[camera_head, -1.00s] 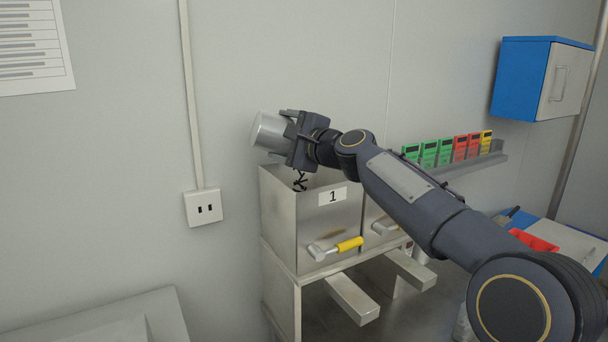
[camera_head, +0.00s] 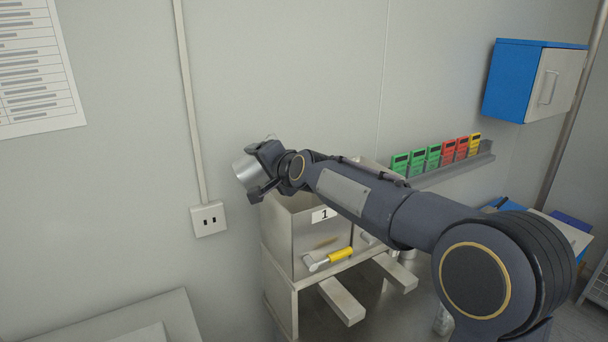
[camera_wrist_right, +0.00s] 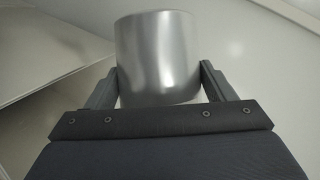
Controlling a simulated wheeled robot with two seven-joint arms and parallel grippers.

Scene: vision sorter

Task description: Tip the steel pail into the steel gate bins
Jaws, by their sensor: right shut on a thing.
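The steel pail (camera_head: 244,171) is a small silver cylinder, held tilted above the left edge of the steel gate bin marked 1 (camera_head: 292,238). My right gripper (camera_head: 259,172) is shut on it, and the arm comes in from the right. In the right wrist view the pail (camera_wrist_right: 156,58) sits between the two fingers of the gripper (camera_wrist_right: 158,88). The pail's mouth and contents cannot be seen. Bin 1 has a yellow-handled lever (camera_head: 340,254) on its front. A second bin beside it is mostly hidden by my arm. My left gripper is not in view.
The bins stand on a steel frame with chutes (camera_head: 342,301) at the front. A wall socket (camera_head: 208,219) is at the left. A rail (camera_head: 452,166) with green, red and yellow cards and a blue cabinet (camera_head: 517,80) are at the right.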

